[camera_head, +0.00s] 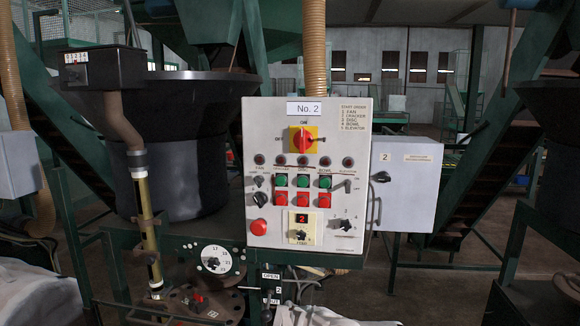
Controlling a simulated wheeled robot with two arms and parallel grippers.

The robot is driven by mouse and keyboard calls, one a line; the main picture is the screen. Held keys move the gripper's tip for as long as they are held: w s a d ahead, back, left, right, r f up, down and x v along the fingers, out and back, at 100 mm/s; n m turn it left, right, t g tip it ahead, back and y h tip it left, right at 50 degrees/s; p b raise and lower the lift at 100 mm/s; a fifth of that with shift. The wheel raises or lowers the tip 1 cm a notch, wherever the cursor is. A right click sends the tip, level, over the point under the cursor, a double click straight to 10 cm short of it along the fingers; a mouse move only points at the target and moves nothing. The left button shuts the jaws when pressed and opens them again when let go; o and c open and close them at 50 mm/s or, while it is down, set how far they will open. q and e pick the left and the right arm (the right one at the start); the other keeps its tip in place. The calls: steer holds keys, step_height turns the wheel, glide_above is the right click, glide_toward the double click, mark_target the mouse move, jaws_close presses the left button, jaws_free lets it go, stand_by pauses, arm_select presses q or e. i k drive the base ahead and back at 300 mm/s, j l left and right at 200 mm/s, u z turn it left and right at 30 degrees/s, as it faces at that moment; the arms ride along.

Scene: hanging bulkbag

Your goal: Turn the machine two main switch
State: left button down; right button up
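The control panel marked "No. 2" (262,160) is a light grey box facing me in the middle of the view. Its main switch (302,139) is a red rotary handle on a yellow square plate near the top. "ON" is printed above the plate and "OFF" to its left. Neither of my grippers shows in the view, and nothing covers the switch.
Below the switch are a row of dark lamps, green and red buttons, a red round button (259,227) and a small display (302,219). A grey box marked "2" (410,190) adjoins at right. A black hopper (190,150) and pipe (146,215) stand at left.

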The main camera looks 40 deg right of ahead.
mark_target(303, 140)
steer(key=z, duration=1.3)
